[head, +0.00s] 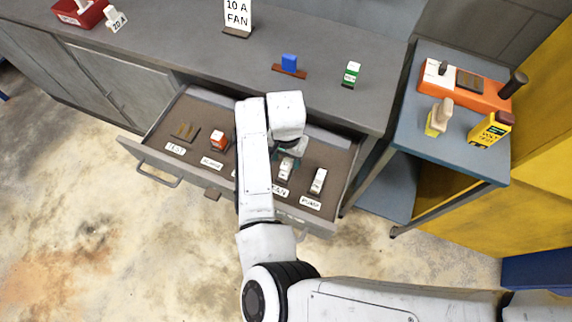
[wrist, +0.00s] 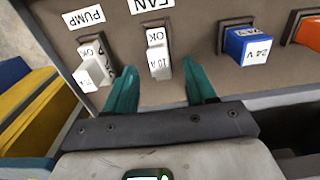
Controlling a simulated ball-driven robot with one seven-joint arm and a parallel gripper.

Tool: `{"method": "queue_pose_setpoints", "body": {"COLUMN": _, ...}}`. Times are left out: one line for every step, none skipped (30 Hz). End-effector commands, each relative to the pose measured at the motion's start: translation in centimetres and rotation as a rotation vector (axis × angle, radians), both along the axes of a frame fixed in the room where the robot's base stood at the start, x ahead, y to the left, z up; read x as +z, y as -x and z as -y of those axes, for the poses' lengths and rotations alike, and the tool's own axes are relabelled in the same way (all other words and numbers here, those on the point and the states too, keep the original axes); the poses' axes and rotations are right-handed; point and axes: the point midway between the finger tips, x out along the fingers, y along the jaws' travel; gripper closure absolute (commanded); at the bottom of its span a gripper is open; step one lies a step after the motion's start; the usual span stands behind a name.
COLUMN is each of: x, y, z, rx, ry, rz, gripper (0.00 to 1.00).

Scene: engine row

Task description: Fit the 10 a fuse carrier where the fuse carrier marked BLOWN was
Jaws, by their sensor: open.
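A white fuse carrier marked 10 A and OK (wrist: 158,62) stands in the socket above the FAN label; it also shows in the head view (head: 285,168). My gripper (wrist: 161,85) is open, its teal fingers apart on either side of this carrier's near end, with gaps on both sides. In the head view my gripper (head: 290,153) is partly hidden by my arm. A second white carrier marked OK (wrist: 94,62) stands in the PUMP socket (head: 318,181). I see no carrier that reads BLOWN.
The open drawer (head: 158,161) also holds a blue 24 V carrier (wrist: 247,45) and an orange one (head: 219,141). On the counter stand a 10 A FAN sign (head: 237,14), a green carrier (head: 351,74), a blue piece (head: 289,63) and a red box (head: 80,12). A cart (head: 408,132) stands right.

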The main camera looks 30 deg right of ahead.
Motion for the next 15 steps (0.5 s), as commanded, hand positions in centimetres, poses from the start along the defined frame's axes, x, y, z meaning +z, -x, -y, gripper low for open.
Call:
{"method": "queue_pose_setpoints", "body": {"x": -0.6, "y": 0.1, "z": 0.0, "rx": 0.002, "ry": 0.001, "rz": -0.004, "gripper": 0.45}}
{"method": "queue_pose_setpoints", "body": {"x": -1.1, "y": 0.1, "z": 0.0, "rx": 0.003, "ry": 0.001, "rz": -0.004, "gripper": 0.45}}
{"method": "queue_pose_setpoints", "body": {"x": -1.7, "y": 0.1, "z": -0.1, "rx": 0.003, "ry": 0.001, "rz": -0.005, "gripper": 0.45}}
{"method": "queue_pose_setpoints", "body": {"x": -2.1, "y": 0.1, "z": -0.1, "rx": 0.002, "ry": 0.001, "rz": -0.004, "gripper": 0.45}}
{"method": "queue_pose_setpoints", "body": {"x": -2.6, "y": 0.1, "z": -0.1, "rx": 0.002, "ry": 0.001, "rz": -0.003, "gripper": 0.45}}
{"method": "queue_pose_setpoints", "body": {"x": -3.1, "y": 0.0, "z": -0.1, "rx": 0.003, "ry": 0.000, "rz": -0.003, "gripper": 0.45}}
{"method": "queue_pose_setpoints", "body": {"x": -3.4, "y": 0.0, "z": -0.1, "rx": 0.003, "ry": 0.000, "rz": -0.003, "gripper": 0.45}}
{"method": "queue_pose_setpoints", "body": {"x": -3.6, "y": 0.0, "z": -0.1, "rx": 0.002, "ry": 0.000, "rz": -0.002, "gripper": 0.45}}
{"method": "queue_pose_setpoints", "body": {"x": -3.8, "y": 0.0, "z": -0.1, "rx": 0.001, "ry": 0.000, "rz": -0.001, "gripper": 0.45}}
{"method": "queue_pose_setpoints", "body": {"x": -4.0, "y": 0.0, "z": -0.1, "rx": 0.001, "ry": 0.001, "rz": -0.001, "gripper": 0.45}}
{"method": "queue_pose_setpoints", "body": {"x": -4.0, "y": 0.0, "z": -0.1, "rx": 0.000, "ry": 0.000, "rz": -0.001, "gripper": 0.45}}
{"method": "queue_pose_setpoints", "body": {"x": -4.1, "y": 0.0, "z": -0.1, "rx": 0.000, "ry": -0.001, "rz": -0.001, "gripper": 0.45}}
{"method": "queue_pose_setpoints", "body": {"x": -4.1, "y": 0.0, "z": -0.1, "rx": 0.000, "ry": -0.001, "rz": -0.001, "gripper": 0.45}}
{"method": "queue_pose_setpoints", "body": {"x": -4.1, "y": 0.0, "z": -0.1, "rx": 0.000, "ry": -0.001, "rz": -0.001, "gripper": 0.45}}
{"method": "queue_pose_setpoints", "body": {"x": -4.1, "y": 0.0, "z": -0.1, "rx": 0.000, "ry": -0.001, "rz": -0.001, "gripper": 0.45}}
